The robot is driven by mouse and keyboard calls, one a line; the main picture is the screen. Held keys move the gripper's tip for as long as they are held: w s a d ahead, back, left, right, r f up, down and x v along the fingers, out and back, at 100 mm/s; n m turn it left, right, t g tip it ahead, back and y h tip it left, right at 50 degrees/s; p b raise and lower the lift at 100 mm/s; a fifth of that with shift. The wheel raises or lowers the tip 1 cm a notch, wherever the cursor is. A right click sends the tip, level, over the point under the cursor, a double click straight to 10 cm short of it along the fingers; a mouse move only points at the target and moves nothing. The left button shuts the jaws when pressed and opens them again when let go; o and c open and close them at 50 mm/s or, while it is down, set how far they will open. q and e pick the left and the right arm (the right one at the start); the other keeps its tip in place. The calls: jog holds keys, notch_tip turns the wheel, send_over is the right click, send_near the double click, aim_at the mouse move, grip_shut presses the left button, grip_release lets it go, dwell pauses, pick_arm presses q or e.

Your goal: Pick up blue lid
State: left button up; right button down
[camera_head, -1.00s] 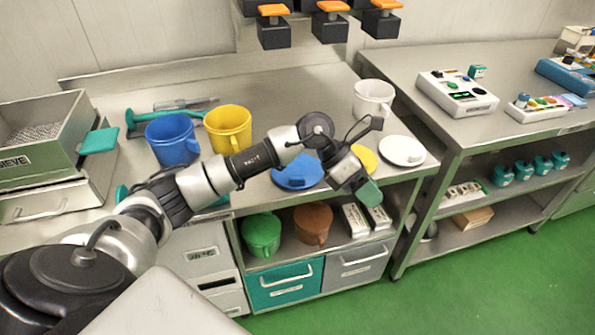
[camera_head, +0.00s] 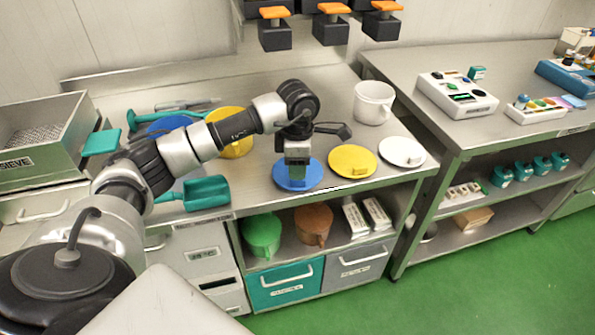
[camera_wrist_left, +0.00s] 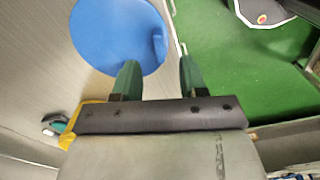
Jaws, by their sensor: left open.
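The blue lid (camera_head: 316,174) lies flat on the steel table near its front edge. In the left wrist view the blue lid (camera_wrist_left: 112,35) is a round disc ahead of the fingers, its small raised handle (camera_wrist_left: 158,42) at its right side. My left gripper (camera_head: 297,178) points down over the lid and hides part of it. In the left wrist view my left gripper (camera_wrist_left: 160,78) is open, with two green fingers apart and nothing between them. Whether the fingers touch the lid cannot be told. My right gripper is not in view.
A yellow lid (camera_head: 352,161) and a white lid (camera_head: 402,152) lie to the right. A white mug (camera_head: 373,102) stands behind them. A yellow mug (camera_head: 232,145) and a blue mug (camera_head: 165,125) are partly behind my arm. A green scoop (camera_head: 205,192) lies left of the blue lid.

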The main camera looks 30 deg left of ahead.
pick_arm(q)
notch_tip(320, 180, down, 4)
jog(key=shift+f+p, duration=0.15)
jog(key=shift+p, duration=0.25)
jog(key=shift+c, duration=0.4)
grip_shut()
